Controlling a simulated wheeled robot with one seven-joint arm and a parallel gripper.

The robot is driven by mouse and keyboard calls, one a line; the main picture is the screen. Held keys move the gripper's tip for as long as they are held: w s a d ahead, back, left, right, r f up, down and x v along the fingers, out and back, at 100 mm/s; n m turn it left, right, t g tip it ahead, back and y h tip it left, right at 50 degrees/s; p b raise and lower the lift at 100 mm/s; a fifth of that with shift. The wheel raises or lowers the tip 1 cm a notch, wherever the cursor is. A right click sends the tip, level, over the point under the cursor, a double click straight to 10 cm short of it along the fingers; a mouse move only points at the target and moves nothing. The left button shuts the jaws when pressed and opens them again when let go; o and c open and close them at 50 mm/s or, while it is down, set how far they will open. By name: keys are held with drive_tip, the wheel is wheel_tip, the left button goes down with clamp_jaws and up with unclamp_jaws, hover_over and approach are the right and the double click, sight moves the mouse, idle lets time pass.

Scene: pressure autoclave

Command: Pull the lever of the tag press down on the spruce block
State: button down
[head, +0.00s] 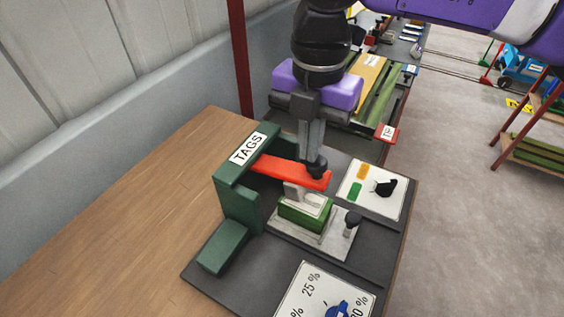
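The tag press (228,188) is a dark green frame with a white "TAGS" label. Its red lever (285,172) reaches out to the right from the frame and slopes slightly down. A green block with a pale top (303,215), seemingly the spruce block, sits on a light metal plate under the lever. A small grey piece shows between lever and block; whether it touches the block is unclear. My gripper (315,165) points down at the lever's free end, at or touching it. Its fingers overlap from this side, so their gap is hidden.
A dark mat (218,283) lies under the press on a wooden table (120,235). A panel with orange and green patches and a black knob (385,187) is to the right. A percent dial (325,295) is in front. A red post (240,60) stands behind.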

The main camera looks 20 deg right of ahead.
drive_tip(key=shift+f+b, duration=1)
drive_tip(key=shift+f, duration=0.25)
wheel_tip(320, 180, up, 9)
drive_tip(key=p, duration=0.3)
drive_tip(key=shift+r+p, duration=0.15)
drive_tip(key=shift+p, duration=0.25)
idle(0.5)
